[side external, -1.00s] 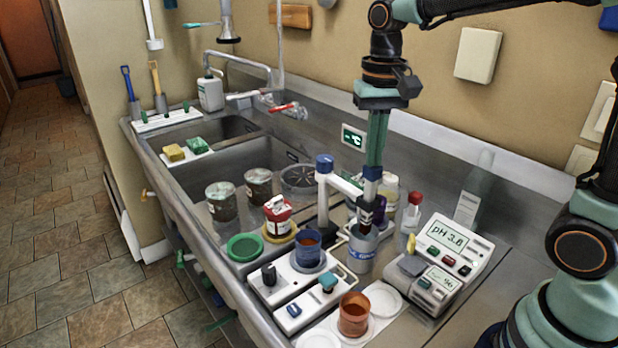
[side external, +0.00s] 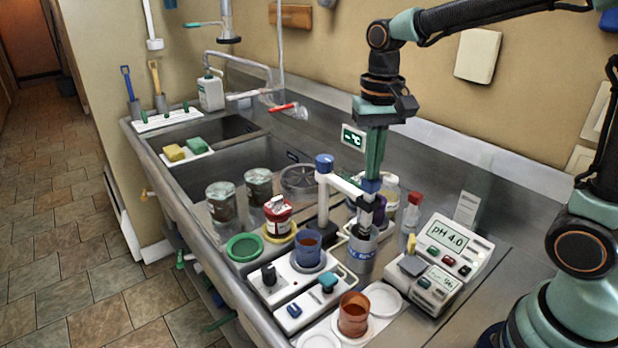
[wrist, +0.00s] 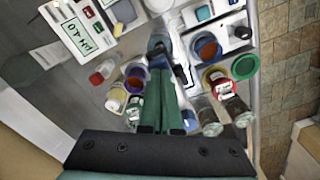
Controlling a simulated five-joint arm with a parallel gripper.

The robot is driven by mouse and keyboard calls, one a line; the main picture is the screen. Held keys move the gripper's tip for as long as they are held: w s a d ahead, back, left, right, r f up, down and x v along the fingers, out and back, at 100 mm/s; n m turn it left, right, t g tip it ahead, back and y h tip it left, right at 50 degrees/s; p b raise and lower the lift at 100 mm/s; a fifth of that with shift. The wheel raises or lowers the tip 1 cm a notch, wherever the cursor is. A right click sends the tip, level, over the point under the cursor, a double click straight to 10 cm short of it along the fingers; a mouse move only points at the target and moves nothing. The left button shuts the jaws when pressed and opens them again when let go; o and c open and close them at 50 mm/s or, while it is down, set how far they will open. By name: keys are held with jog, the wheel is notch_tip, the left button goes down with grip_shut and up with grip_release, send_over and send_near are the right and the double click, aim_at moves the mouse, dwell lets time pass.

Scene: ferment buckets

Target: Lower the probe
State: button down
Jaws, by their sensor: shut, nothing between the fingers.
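The probe (side external: 365,213) is an upright dark body with a blue cap, on the white arm of the probe stand (side external: 323,190). Its lower end goes into a grey cup with a blue label (side external: 361,257); its tip is hidden inside. My gripper (side external: 371,180) points straight down, shut and empty, with its green fingers at the probe's blue cap. They seem to touch, but I cannot be sure. In the wrist view my gripper (wrist: 160,70) reaches toward the stand. The pH meter (side external: 450,240) reads 4.0.
A red-capped bottle (side external: 411,215) and a pale jar (side external: 389,195) stand close behind the cup. A blue beaker (side external: 308,249) and an orange beaker (side external: 353,314) stand in front. Jars and a green lid (side external: 244,247) are at left. The sink basins farther left have room.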

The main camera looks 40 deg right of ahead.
jog(key=shift+f, duration=0.5)
jog(key=shift+r, duration=2.5)
